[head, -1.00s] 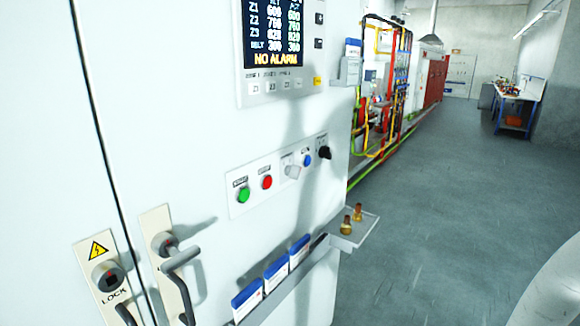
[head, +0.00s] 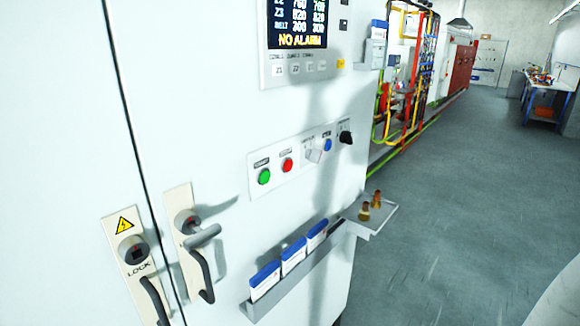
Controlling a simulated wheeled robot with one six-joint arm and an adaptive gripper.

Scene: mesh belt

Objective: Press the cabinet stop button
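The white cabinet (head: 220,95) fills the left half of the head view. On its front is a button panel (head: 272,183) with a round green button (head: 264,176) at its left end. The red stop button (head: 287,165) is just right of the green one, its small label above it too blurred to read surely. Further right on the panel are a grey switch (head: 315,154), a blue button (head: 327,145) and a black knob (head: 346,137). My gripper is not in view, and nothing covers the red button.
Two door handles (head: 205,265) stick out at lower left. A grey rack (head: 262,308) with blue-and-white booklets and a small shelf (head: 385,217) with two brass pieces jut out below the panel. A display (head: 297,25) is above. Open floor (head: 470,190) lies to the right.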

